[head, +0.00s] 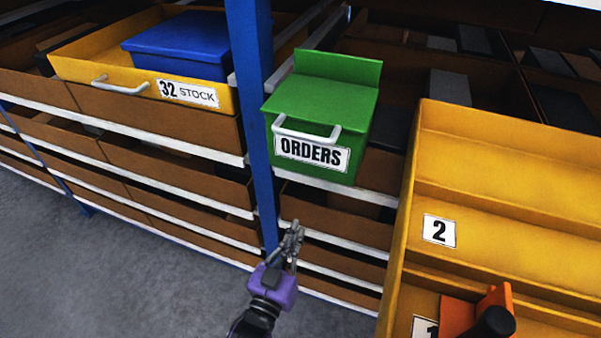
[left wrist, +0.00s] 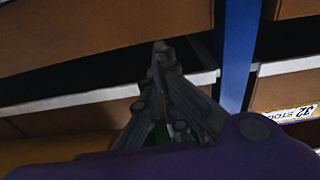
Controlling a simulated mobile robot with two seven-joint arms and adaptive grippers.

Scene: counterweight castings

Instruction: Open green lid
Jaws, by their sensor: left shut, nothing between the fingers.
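The green box (head: 352,150) marked ORDERS sits on the rack just right of a blue post. Its green lid (head: 320,100) lies flat over the top, with a green panel (head: 338,68) upright at the back. A light grey bar handle (head: 307,132) runs across the front, above the label. My left gripper (head: 293,228), with a purple body, is below the box in front of the lower shelves. It is shut and empty, apart from the handle. In the left wrist view its fingers (left wrist: 160,50) are together in front of dim shelves. My right gripper is not in view.
A blue post (head: 250,60) stands left of the green box. A yellow bin (head: 110,62) marked 32 STOCK holds a blue box (head: 180,42). A yellow tiered unit (head: 500,215) fills the right, with an orange piece (head: 460,315) low in it. Grey floor (head: 90,270) is clear at lower left.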

